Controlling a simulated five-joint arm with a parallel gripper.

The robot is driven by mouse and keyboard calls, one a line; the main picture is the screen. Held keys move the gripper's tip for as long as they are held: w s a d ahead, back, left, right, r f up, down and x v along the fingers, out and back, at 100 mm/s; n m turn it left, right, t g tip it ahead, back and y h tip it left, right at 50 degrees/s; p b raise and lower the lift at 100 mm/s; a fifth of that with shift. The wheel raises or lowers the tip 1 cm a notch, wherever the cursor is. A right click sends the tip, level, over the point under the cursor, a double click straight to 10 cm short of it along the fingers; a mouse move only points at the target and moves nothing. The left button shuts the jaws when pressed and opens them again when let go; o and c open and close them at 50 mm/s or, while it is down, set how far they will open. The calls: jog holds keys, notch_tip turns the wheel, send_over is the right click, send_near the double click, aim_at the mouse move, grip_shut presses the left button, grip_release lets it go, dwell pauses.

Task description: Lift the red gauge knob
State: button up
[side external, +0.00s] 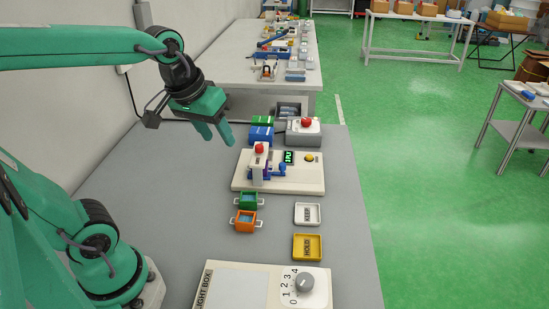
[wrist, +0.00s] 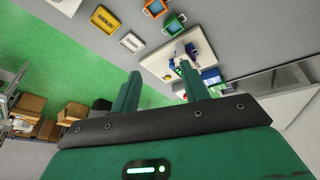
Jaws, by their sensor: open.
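A red knob (side external: 260,148) tops a small white-and-blue fixture (side external: 258,168) on a cream board (side external: 307,184) at mid-table. Another red knob (side external: 306,121) sits on a grey box with a white top (side external: 303,132) just behind. I cannot tell for sure which is the gauge knob; the first stands on the fixture. My gripper (side external: 218,137) is open and empty, in the air to the left of the fixture and above the table, apart from both knobs. In the wrist view, the board (wrist: 196,42) shows beyond my open fingers (wrist: 159,72); the red knob is not clear there.
Green (side external: 248,200) and orange (side external: 245,220) handled bins stand in front of the board. The white KEEP tray (side external: 317,214) and yellow HOLD tray (side external: 318,247) are to their right. A light box (side external: 235,286) lies at the front. Green and blue boxes (side external: 261,134) stand behind.

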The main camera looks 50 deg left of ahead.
jog(key=w+a+f+n+g, duration=0.1)
jog(key=w+a+n, duration=0.15)
jog(key=w, duration=0.25)
jog(key=w+a+n+g, duration=0.1)
jog(key=w+a+n, duration=0.1)
jog(key=w+n, duration=0.3)
jog(key=n+g, duration=0.2)
jog(key=n, duration=0.4)
send_over(259, 145)
jog(key=f, duration=0.7)
jog(key=shift+s+d, duration=0.25)
jog(key=shift+w+a+f+n, duration=0.2)
jog(key=shift+f+n, duration=0.05)
jog(key=shift+f, duration=0.05)
jog(key=shift+f, duration=0.1)
jog(key=shift+f, duration=3.8)
grip_shut()
jog(key=shift+r, duration=1.35)
